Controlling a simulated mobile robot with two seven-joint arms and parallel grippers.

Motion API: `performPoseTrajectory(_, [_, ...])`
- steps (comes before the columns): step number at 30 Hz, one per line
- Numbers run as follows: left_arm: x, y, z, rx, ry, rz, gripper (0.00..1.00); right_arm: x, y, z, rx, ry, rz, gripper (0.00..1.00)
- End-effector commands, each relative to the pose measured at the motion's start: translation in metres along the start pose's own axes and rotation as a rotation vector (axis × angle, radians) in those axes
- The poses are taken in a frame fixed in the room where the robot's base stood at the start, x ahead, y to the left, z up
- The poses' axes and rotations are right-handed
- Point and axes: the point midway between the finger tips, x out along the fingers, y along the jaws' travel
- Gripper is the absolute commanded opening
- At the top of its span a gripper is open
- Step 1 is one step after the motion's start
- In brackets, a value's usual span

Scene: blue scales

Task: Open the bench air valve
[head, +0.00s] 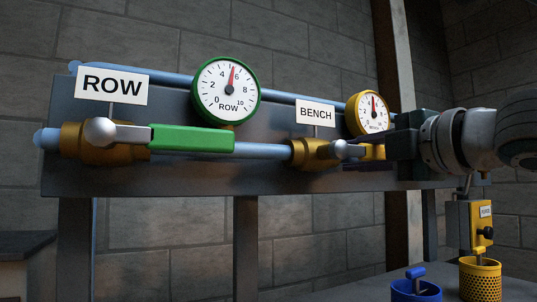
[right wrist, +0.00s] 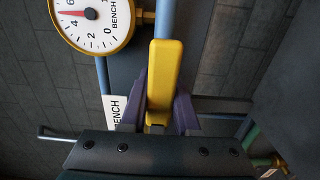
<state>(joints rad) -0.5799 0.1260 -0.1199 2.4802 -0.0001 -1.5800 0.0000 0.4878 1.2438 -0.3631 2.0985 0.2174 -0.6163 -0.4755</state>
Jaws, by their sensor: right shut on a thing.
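The bench valve (head: 311,152) is a brass body on the blue pipe, under a white BENCH sign (head: 315,113). Its metal lever stub (head: 345,149) points right, roughly along the pipe. The yellow lever grip (right wrist: 165,70) shows in the right wrist view, nearly in line with the blue pipe beyond it. My right gripper (right wrist: 167,100) is shut on this grip, with a dark finger on each side. In the head view my right gripper (head: 388,150) hides most of the grip. My left gripper is in neither view.
The ROW valve's green lever (head: 192,139) lies along the pipe at left. The green ROW gauge (head: 226,90) and yellow BENCH gauge (head: 368,115) both point near mid-scale. A yellow box (head: 477,222), yellow cup (head: 480,280) and blue cup (head: 416,291) stand low at right.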

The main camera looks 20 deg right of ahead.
Motion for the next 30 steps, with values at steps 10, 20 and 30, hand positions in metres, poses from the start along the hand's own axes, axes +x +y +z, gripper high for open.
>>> performPoseTrajectory(10, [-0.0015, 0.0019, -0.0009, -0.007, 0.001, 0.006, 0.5, 0.0, 0.0016, 0.0, -0.021, 0.0, 0.002, 0.0])
performPoseTrajectory(20, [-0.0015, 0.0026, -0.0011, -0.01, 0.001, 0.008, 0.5, -0.0001, 0.0018, -0.0002, -0.019, 0.001, 0.002, 0.47])
performPoseTrajectory(30, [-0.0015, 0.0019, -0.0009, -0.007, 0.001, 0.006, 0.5, 0.0, 0.0013, -0.0002, -0.017, 0.001, 0.001, 0.6])
